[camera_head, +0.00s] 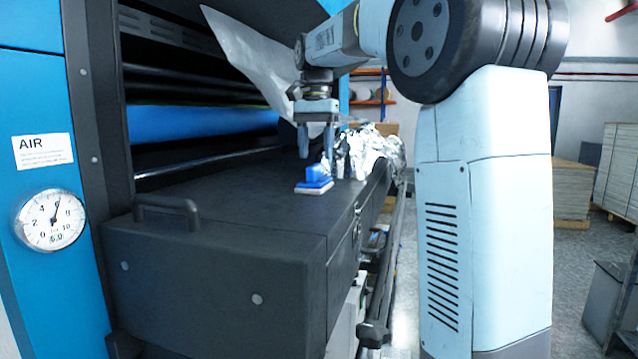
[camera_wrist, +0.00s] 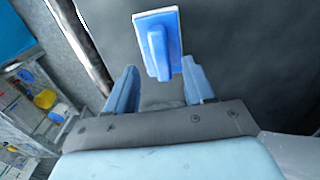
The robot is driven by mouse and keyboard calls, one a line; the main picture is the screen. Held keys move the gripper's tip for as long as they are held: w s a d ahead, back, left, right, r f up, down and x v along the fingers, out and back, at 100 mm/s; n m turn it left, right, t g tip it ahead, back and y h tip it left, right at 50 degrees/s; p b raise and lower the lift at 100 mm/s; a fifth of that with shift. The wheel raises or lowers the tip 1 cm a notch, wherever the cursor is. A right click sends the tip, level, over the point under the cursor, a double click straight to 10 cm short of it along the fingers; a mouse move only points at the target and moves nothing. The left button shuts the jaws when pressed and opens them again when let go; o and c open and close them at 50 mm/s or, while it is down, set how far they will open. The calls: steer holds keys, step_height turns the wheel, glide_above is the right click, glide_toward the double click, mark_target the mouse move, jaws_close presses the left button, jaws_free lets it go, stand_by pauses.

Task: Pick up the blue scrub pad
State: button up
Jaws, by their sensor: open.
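The blue scrub pad (camera_head: 315,181) lies on the dark top of the machine's front housing (camera_head: 230,215) in the head view. It has a raised blue handle and a pale base edge. In the wrist view the pad (camera_wrist: 170,25) is at the top centre, its handle pointing down the picture toward the space between my fingers. My gripper (camera_head: 316,150) hangs above the housing with its fingers pointing down, close over the pad. In the wrist view my gripper (camera_wrist: 158,84) is open, with nothing between its two blue fingers. The handle's near end is just beyond the fingertips.
Crumpled silver foil (camera_head: 365,152) lies on the housing just behind and right of the pad. A sheet of film (camera_head: 250,60) hangs above, left of my arm. A handle (camera_head: 168,208) stands on the housing's near left. The near housing top is clear.

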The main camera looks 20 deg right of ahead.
mark_target(315, 165)
steer(key=shift+s+a+f, duration=0.1)
steer(key=shift+a+f, duration=0.05)
steer(key=shift+f, duration=2.35)
jaws_close()
